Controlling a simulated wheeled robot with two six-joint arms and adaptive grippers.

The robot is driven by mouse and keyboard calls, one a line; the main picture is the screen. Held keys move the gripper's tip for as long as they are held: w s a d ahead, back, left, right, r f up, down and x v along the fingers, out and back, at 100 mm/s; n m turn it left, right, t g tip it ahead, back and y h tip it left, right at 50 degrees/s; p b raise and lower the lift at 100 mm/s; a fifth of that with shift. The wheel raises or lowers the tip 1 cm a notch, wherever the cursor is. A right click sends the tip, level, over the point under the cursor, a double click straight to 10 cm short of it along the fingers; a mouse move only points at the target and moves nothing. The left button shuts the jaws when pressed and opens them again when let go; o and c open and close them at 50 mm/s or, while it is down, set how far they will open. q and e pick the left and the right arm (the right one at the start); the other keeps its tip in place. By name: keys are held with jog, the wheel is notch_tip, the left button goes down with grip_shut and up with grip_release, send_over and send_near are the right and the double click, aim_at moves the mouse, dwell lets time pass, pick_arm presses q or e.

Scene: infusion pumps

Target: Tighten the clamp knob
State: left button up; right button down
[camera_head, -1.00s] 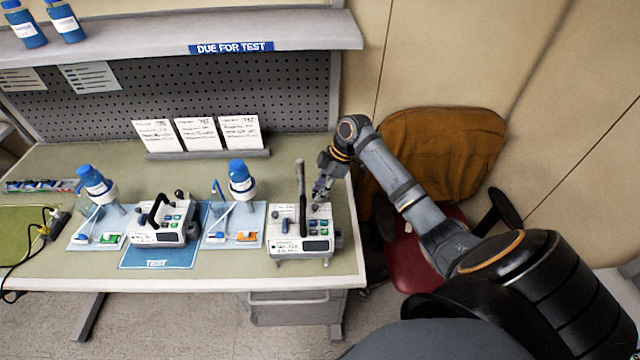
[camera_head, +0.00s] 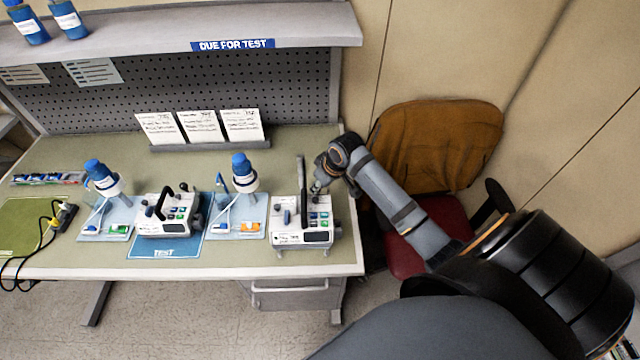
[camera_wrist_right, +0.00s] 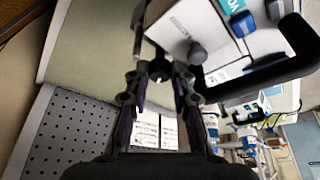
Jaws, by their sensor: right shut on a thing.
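The right-hand infusion pump (camera_head: 318,237) is a white box with a black carry handle and coloured buttons, standing near the table's right end. My right gripper (camera_head: 318,187) reaches its back right corner from the right. In the right wrist view, my right gripper (camera_wrist_right: 160,82) has its fingers on either side of a small dark knob (camera_wrist_right: 160,68), which they largely hide; it appears to be the clamp knob. A grey round knob (camera_wrist_right: 197,53) on the white pump case stands just beside the fingers. My left gripper is not in view.
A second pump (camera_head: 166,226) stands on a blue TEST mat (camera_head: 170,252). Trays with blue-capped bottles (camera_head: 242,168) flank it. A card holder (camera_head: 205,144) stands behind. A brown-backed chair (camera_head: 440,150) is right of the table (camera_head: 100,270).

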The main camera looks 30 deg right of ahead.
jog(key=shift+a+m+h, duration=0.2)
jog(key=shift+m+h, duration=0.5)
jog(key=shift+m, duration=1.1)
jog(key=c, duration=1.1)
grip_release()
jog(key=v, duration=0.8)
